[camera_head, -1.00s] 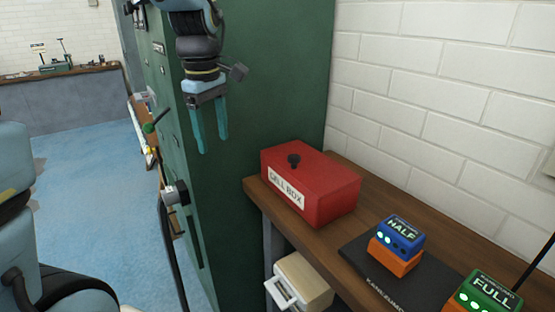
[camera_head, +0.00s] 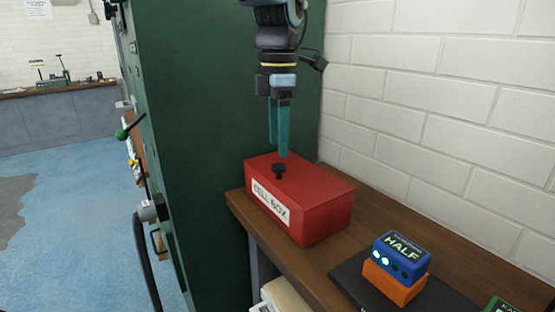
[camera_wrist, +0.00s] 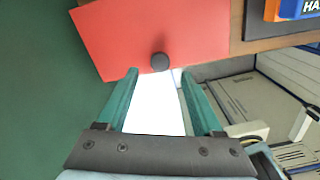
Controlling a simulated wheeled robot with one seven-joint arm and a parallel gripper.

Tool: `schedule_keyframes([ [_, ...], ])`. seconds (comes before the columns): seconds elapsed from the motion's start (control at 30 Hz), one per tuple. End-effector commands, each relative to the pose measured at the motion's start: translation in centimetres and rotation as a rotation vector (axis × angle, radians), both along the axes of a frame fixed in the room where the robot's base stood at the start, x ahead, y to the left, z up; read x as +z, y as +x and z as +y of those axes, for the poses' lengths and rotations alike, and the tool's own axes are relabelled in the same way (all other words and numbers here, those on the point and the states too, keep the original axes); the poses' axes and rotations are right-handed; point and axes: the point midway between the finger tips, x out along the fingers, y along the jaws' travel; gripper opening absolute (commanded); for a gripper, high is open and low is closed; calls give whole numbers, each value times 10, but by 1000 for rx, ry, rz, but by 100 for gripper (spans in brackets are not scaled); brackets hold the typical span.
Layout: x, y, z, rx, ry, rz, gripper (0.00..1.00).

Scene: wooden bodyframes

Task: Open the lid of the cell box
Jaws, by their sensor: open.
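The red cell box (camera_head: 312,205) sits on the wooden bench, its lid shut, with a white "CELL BOX" label on its front. A black knob (camera_head: 279,171) stands on the lid. In the wrist view the red lid (camera_wrist: 165,30) fills the top middle, and the knob (camera_wrist: 160,61) shows ahead of the fingertips, between their lines. My gripper (camera_head: 279,150) has teal fingers pointing down, just above the knob in the head view. It is open and empty; both fingers show apart in the wrist view (camera_wrist: 160,78). I cannot tell the exact gap to the knob.
A green cabinet (camera_head: 215,120) stands close on the left of the box, and a white brick wall (camera_head: 430,110) behind. A blue and orange "HALF" cell (camera_head: 397,268) sits on a black mat (camera_head: 347,272) to the right. The bench top (camera_head: 345,248) between is clear.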

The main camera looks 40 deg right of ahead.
Motion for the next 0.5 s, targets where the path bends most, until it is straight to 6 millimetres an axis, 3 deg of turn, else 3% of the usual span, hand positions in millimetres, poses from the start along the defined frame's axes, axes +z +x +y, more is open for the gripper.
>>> schedule_keyframes([
  [0.2, -36, 0, 1, 0, 3, 1, 68],
  [0.5, -53, 0, 0, 0, 0, 0, 68],
])
